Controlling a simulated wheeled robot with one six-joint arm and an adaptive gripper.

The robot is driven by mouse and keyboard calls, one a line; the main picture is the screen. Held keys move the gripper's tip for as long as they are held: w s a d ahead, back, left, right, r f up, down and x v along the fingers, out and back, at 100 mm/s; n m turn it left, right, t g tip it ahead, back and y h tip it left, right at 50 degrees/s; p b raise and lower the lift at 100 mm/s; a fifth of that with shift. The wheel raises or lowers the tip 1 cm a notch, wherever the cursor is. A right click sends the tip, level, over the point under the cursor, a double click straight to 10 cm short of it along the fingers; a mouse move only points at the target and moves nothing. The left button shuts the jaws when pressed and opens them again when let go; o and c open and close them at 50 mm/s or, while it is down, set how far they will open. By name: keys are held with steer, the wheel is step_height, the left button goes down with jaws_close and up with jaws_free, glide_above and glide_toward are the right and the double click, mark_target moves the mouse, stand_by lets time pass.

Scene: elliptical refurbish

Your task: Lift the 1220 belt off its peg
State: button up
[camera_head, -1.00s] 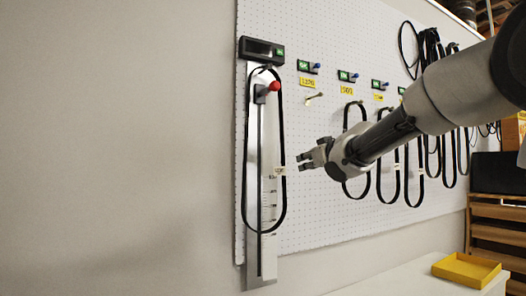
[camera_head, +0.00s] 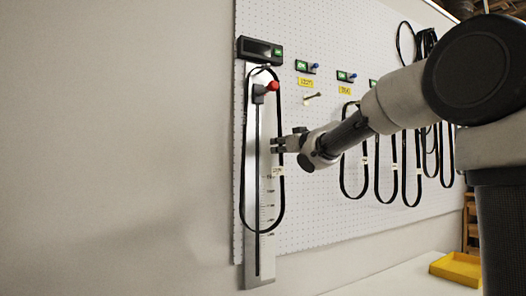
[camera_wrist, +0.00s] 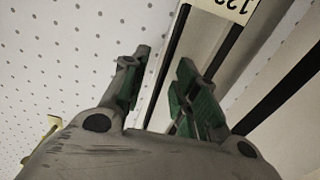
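A long black belt (camera_head: 282,120) hangs as a loop on the measuring gauge at the left of the pegboard, over the support below its display. A pale tag (camera_head: 277,171) sits on its right strand; in the wrist view the tag (camera_wrist: 232,8) is upside down, partly cut off, and seems to read 122. The red-knobbed slider (camera_head: 272,86) is inside the loop near the top. My gripper (camera_head: 277,145) is at the right strand, just above the tag. In the wrist view my gripper (camera_wrist: 158,88) is open, with a dark strand running between its fingers; contact cannot be told.
The gauge display (camera_head: 260,49) tops a grey scale (camera_head: 267,240). A bare brass peg (camera_head: 312,97) sits beside a yellow label (camera_head: 305,82). Several belts (camera_head: 364,170) hang to the right, behind my arm. A yellow tray (camera_head: 456,268) stands on the white table (camera_head: 385,278).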

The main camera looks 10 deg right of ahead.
jaws_close()
steer(key=shift+r, duration=0.15)
steer(key=shift+s+d+r, duration=0.1)
steer(key=shift+s+r, duration=0.05)
steer(key=shift+r, duration=0.1)
step_height(320, 180, up, 6)
steer(key=v, duration=1.9)
steer(key=shift+s, duration=0.4)
